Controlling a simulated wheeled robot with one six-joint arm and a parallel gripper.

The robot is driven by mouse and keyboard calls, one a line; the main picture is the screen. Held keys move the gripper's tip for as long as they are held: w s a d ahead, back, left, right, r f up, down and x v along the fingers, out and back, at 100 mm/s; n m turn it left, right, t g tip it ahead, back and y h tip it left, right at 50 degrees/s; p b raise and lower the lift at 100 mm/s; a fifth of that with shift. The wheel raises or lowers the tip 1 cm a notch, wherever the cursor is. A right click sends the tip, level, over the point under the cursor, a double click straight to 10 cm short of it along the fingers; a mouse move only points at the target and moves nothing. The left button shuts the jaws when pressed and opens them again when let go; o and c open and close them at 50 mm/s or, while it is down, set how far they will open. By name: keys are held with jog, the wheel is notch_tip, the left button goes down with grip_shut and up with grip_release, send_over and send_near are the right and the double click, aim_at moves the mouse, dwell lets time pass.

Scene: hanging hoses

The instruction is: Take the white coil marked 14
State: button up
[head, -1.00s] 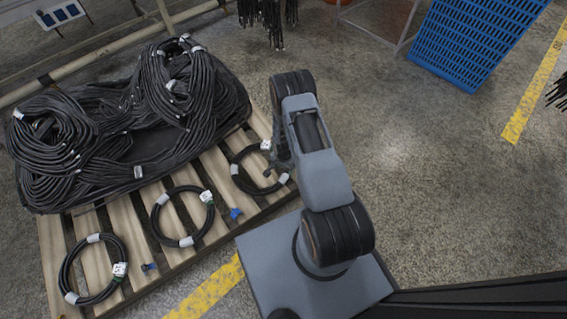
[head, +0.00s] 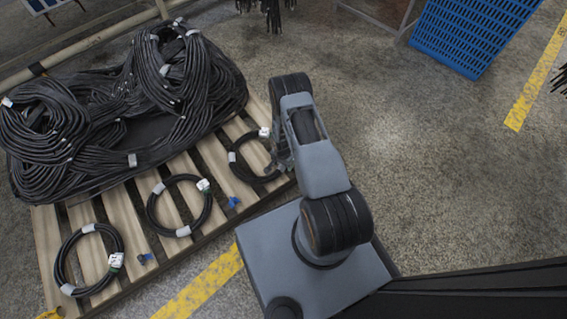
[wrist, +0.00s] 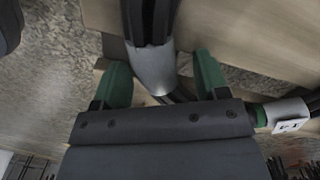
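Three black coils with white bands and white tags lie on the wooden pallet: left (head: 62,262), middle (head: 152,212) and right (head: 238,172). No coil is white all over. My gripper (head: 279,165) is low at the right coil's right side, partly hidden by my arm. In the wrist view my gripper's green fingers (wrist: 164,78) stand apart, one on each side of a white band (wrist: 150,66) on black hose, with gaps beside it. A white tag (wrist: 290,124) at the right has a dark mark, possibly 14.
A large heap of black hoses (head: 190,110) fills the back of the pallet (head: 128,212). Small blue pieces (head: 233,202) lie near the coils. A blue crate (head: 470,35) stands at the back right. Grey floor (head: 430,190) to the right is clear.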

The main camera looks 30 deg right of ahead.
grip_shut()
jog(key=c, duration=0.6)
grip_release()
jog(key=shift+c, duration=0.2)
grip_shut()
jog(key=shift+w+r, duration=0.1)
